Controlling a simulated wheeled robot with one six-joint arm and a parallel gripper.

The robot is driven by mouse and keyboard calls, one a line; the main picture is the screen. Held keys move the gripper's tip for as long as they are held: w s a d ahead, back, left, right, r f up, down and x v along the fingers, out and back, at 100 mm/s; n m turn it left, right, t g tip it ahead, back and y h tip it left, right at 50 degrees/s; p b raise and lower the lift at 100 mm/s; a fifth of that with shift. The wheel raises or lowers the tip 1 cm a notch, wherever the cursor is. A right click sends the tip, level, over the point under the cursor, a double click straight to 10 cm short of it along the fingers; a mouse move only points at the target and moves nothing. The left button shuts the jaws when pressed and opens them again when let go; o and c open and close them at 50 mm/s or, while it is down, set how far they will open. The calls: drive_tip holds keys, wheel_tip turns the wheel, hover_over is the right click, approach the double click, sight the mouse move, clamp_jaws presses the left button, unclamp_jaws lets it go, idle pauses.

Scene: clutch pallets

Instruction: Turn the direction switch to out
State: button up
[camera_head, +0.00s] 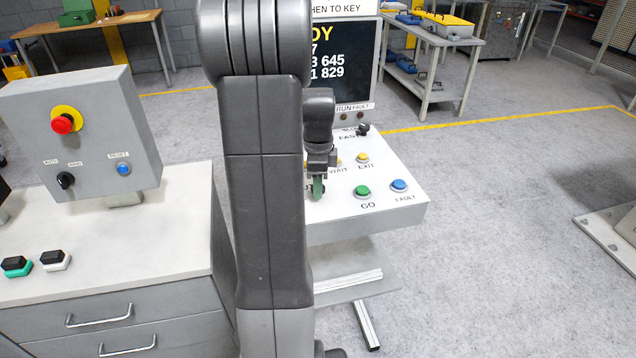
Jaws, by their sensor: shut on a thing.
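The sloping white control panel (400,222) stands right of my arm, below a dark screen. My gripper (318,190) points down at the panel's left part, with green showing at its fingertips. It is shut at the spot beside a partly covered label ending in "UT". The direction switch appears to be between the fingers there; its knob and pointing direction are hidden by my gripper and arm.
A black knob (362,129) by "FAST", a yellow EXIT button (362,158), a green GO button (362,191) and a blue FAULT button (399,185) are close by. A grey box with a red emergency button (65,123) stands left.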

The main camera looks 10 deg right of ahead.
drive_tip(key=shift+r, duration=0.1)
drive_tip(key=o, duration=1)
wheel_tip(320, 180, up, 14)
drive_tip(key=shift+b, duration=0.45)
drive_tip(key=shift+f, duration=0.2)
wheel_tip(320, 180, down, 14)
drive_tip(key=shift+r+p, duration=0.1)
drive_tip(key=shift+p, duration=0.35)
